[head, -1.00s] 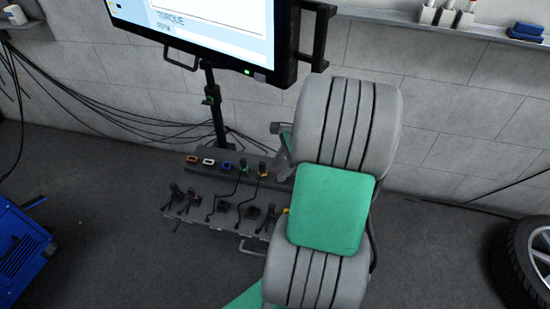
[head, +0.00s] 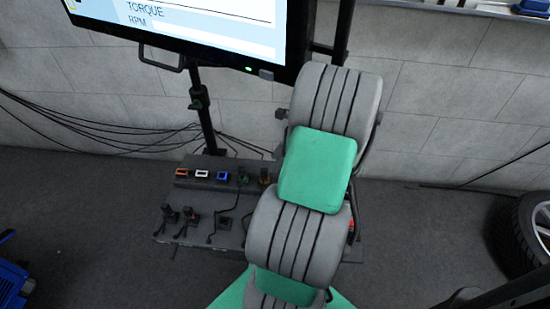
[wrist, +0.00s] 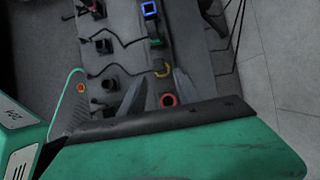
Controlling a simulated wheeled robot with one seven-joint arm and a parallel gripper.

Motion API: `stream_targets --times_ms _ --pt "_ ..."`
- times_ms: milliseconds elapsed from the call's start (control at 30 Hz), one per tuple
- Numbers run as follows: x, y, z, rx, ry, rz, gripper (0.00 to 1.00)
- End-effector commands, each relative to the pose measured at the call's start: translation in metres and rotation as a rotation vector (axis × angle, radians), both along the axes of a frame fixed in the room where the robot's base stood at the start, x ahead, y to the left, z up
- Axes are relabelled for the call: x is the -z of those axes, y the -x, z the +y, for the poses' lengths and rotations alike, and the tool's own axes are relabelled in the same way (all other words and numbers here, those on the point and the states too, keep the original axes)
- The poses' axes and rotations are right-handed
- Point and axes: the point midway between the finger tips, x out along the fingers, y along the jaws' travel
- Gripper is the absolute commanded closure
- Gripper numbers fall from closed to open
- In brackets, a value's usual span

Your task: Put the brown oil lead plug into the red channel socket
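In the head view the gripper is hidden behind my arm. Several dark plugs with black leads sit in the front row of the grey bench panel (head: 160,228); one dark plug (head: 191,215) shows there, another (wrist: 103,46) in the wrist view. I cannot tell which plug is the brown oil lead.
The panel's back row has an orange-brown socket (head: 181,172), a white one (head: 201,173) and a blue one (head: 222,176). A monitor (head: 200,35) on a stand rises behind. A blue cabinet (head: 12,285) is at left, a wheel (head: 528,230) at right.

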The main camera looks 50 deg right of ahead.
Motion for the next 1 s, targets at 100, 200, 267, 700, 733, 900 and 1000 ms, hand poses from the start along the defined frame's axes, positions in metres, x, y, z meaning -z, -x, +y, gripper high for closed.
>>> stream_targets --times_ms 100,200,267,700,733,900,1000 --pt "0.021 -0.006 0.005 -0.003 0.0 0.0 0.62" --pt "0.032 -0.01 0.008 -0.003 0.0 0.0 0.62" --pt "0.037 -0.013 0.01 -0.005 0.001 -0.001 0.62" --pt "0.065 -0.029 0.024 -0.007 0.0 -0.001 0.62" --pt "0.065 -0.03 0.024 -0.007 0.0 -0.001 0.62" --pt "0.065 -0.03 0.024 -0.006 0.001 -0.001 0.62" --pt "0.065 -0.03 0.024 -0.006 0.001 -0.001 0.67"
